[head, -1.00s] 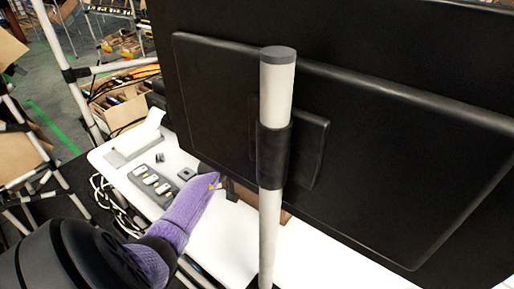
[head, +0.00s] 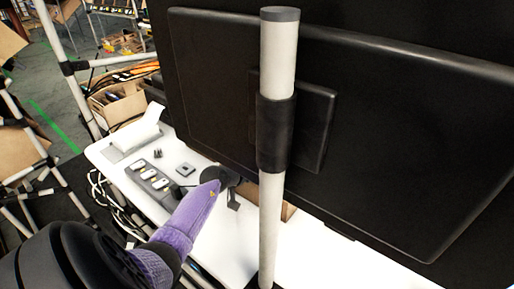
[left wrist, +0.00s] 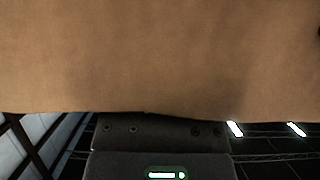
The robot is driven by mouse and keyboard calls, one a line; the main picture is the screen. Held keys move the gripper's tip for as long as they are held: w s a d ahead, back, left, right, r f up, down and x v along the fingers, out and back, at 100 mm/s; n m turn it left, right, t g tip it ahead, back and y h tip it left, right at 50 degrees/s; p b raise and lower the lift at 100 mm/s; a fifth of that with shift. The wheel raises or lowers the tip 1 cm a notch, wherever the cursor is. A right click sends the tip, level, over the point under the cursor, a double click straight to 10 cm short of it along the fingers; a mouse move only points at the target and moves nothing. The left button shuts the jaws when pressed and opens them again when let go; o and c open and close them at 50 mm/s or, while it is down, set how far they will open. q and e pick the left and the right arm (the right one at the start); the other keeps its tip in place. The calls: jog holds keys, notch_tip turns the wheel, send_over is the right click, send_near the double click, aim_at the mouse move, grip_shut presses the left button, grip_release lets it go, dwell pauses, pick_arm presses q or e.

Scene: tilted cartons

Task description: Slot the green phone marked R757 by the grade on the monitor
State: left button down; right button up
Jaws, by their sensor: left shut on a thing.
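My left arm, in a purple sleeve, reaches in from the left in the head view. No green phone or R757 mark can be made out. My right gripper is out of view.
A brown cardboard surface (left wrist: 160,60) fills the top of the left wrist view. The white pole (head: 271,210) and monitor block much of the white table (head: 225,235). A grey tray with slots (head: 152,180) and a white device (head: 137,133) stand at the table's left.

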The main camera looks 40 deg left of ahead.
pick_arm(q)
jog(key=shift+f, duration=0.3)
dwell(0.7)
jog(key=c, duration=0.5)
grip_release()
jog(key=shift+s, duration=0.1)
jog(key=p+v, duration=0.6)
jog(key=v, duration=0.3)
jog(key=shift+s+r+p, duration=0.15)
jog(key=shift+s+p, duration=0.15)
jog(key=shift+r, duration=0.1)
